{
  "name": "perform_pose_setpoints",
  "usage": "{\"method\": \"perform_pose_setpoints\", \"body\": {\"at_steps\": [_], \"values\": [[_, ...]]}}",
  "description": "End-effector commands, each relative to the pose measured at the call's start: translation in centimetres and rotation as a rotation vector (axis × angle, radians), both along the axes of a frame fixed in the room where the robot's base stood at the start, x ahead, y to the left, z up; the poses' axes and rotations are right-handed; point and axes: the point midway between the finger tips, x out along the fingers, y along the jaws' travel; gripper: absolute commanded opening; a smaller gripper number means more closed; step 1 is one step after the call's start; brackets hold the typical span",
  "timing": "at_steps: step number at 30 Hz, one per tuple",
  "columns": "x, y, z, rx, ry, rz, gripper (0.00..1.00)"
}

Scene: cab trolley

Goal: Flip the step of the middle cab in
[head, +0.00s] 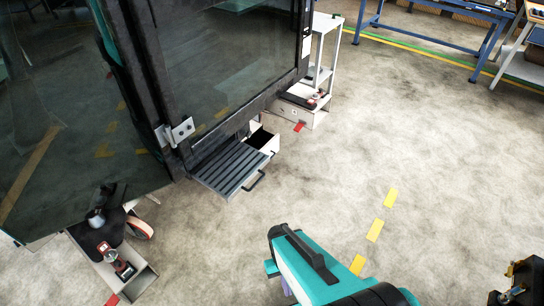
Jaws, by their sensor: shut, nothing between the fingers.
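The step (228,166) of the middle cab is a dark grey ribbed plate. It lies folded out, roughly level, below the cab door frame. A black loop handle (256,181) sticks out at its front right edge. The cab (225,70) has a large dark glass panel in a black frame, with a metal hinge bracket (180,131) near its lower left corner. My teal arm (318,272) reaches in from the bottom edge, well in front of the step and apart from it. My gripper's fingers do not show in this view.
A white trolley box (303,108) with tools stands right of the step, with a red floor mark (299,127) beside it. Another trolley (118,262) stands at lower left. The concrete floor right of the step is clear, with yellow dashes (375,230).

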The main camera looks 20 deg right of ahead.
Motion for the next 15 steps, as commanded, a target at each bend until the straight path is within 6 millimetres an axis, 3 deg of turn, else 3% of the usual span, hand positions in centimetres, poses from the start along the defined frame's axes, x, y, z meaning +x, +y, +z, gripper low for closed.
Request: {"method": "perform_pose_setpoints", "body": {"at_steps": [1, 15], "values": [[0.0, 0.0, 1.8, 0.000, 0.000, 0.000, 0.00], [-0.1, 0.0, 9.5, 0.000, 0.002, 0.000, 0.00]]}}
